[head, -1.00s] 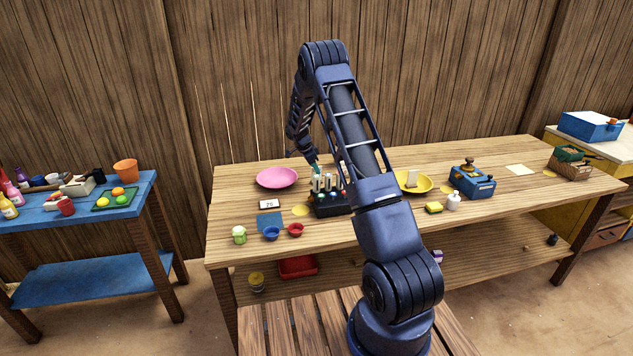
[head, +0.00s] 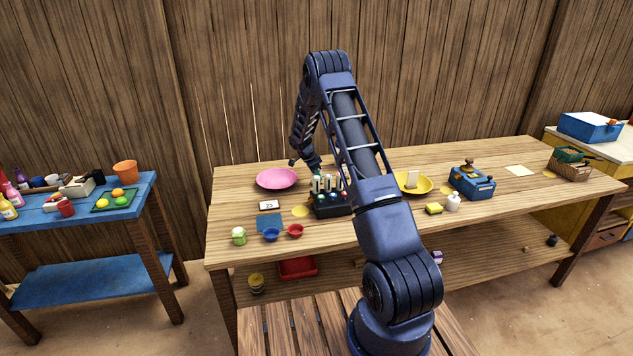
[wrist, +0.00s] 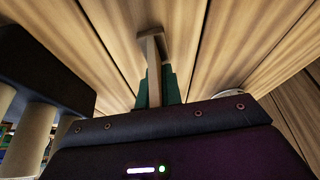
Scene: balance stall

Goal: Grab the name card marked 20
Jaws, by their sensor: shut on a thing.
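Another name card (head: 269,205), white with a dark border, lies on the bench left of the rack. Its number looks like 25 but is too small to be sure.
The rack holds several upright cylinders close to my gripper. A pink plate (head: 277,179) is to its left and a yellow plate (head: 420,188) to its right. Red (head: 295,230) and blue (head: 271,234) bowls stand in front. A blue box (head: 472,184) stands farther right.

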